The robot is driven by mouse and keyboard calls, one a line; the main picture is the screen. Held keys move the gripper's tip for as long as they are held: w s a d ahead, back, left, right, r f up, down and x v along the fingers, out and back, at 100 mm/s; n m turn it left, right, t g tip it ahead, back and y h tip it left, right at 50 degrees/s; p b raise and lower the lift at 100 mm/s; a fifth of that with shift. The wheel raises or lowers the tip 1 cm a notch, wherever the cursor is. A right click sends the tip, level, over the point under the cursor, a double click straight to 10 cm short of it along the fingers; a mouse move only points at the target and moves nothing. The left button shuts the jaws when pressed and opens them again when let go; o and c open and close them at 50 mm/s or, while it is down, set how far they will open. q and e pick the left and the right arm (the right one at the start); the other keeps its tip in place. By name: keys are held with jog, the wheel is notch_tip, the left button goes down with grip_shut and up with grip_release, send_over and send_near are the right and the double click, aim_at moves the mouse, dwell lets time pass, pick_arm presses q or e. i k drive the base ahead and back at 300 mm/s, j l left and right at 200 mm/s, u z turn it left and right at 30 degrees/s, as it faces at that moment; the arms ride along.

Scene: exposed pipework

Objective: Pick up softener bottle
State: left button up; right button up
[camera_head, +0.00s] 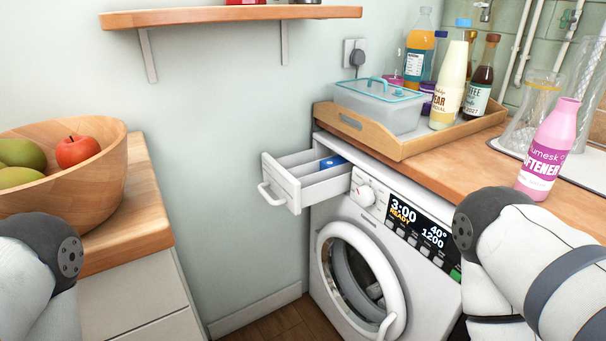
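The softener bottle (543,154) is pink with a white and magenta label reading "SOFTENER". It stands upright on the wooden worktop at the right, near the glassware. Its lower right side is close to my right arm in the picture. My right arm comes in from the lower right, and my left arm shows at the lower left. Neither gripper is in view, so I cannot see what they hold. The washing machine (330,232) stands below the worktop with its detergent drawer (304,182) pulled out. A blue piece shows inside the drawer.
A wooden tray (402,146) on the worktop holds a lidded clear box (379,108) and several bottles. A glass carafe (530,112) stands behind the softener. A fruit bowl (100,190) sits on the left counter. A shelf (230,16) hangs above. The worktop before the softener is clear.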

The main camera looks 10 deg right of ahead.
aim_at(551, 144)
jog(key=z, duration=1.5)
